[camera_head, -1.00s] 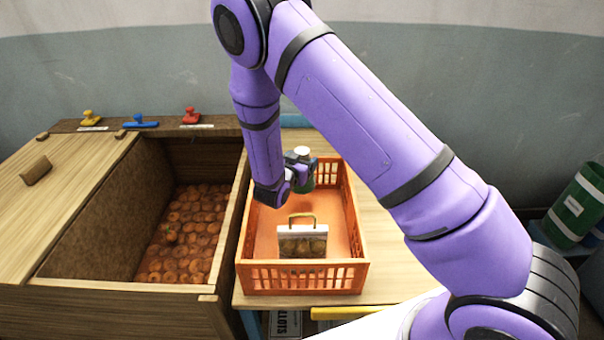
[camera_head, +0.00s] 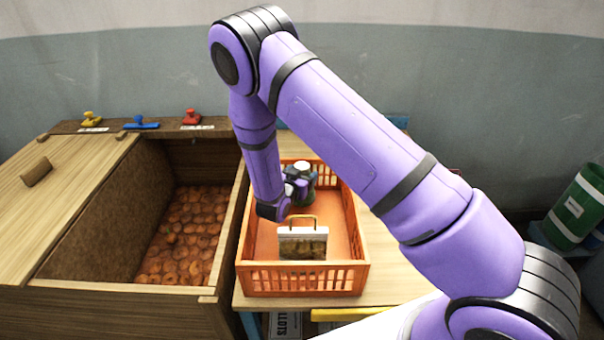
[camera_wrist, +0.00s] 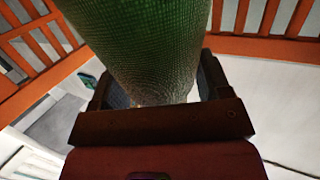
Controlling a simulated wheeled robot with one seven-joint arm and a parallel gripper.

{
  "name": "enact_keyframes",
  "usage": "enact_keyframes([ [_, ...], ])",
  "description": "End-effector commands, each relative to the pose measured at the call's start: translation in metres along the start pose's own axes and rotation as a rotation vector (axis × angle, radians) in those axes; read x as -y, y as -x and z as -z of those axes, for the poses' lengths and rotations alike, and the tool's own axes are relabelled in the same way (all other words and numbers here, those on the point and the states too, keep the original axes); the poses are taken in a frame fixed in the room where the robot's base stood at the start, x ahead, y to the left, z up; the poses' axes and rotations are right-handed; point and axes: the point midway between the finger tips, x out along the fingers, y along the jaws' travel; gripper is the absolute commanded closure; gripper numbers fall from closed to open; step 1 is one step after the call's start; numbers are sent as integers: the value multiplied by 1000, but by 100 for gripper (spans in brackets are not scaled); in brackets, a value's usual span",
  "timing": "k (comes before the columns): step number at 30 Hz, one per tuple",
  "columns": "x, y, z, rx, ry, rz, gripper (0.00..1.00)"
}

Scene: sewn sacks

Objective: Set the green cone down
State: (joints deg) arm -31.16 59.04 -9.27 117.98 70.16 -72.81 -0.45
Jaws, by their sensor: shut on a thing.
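The green cone (camera_wrist: 150,40) fills the upper middle of the wrist view, its mesh-like surface between my jaws. In the head view it is a dark green shape with a pale top (camera_head: 303,167). My gripper (camera_head: 297,187) is shut on it, and the jaws also show in the wrist view (camera_wrist: 155,90). The cone looks upright, inside the outline of the orange crate (camera_head: 357,240), towards its back. Whether its base touches the crate floor cannot be told.
A clear-fronted pack with a handle (camera_head: 303,243) stands in the front of the crate. Left of the crate is a wooden bin (camera_head: 237,215) holding many round orange-brown things. The crate floor between pack and cone looks free.

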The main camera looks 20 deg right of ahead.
Motion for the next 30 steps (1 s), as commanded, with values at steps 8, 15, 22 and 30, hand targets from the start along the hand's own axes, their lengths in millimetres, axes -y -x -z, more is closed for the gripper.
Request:
enact_keyframes([
  [8,0,0,-2,0,-1,0,6],
  [15,0,0,-2,0,-1,0,4],
  [22,0,1,6,-1,-3,0,4],
  [30,1,46,10,0,0,4,4],
])
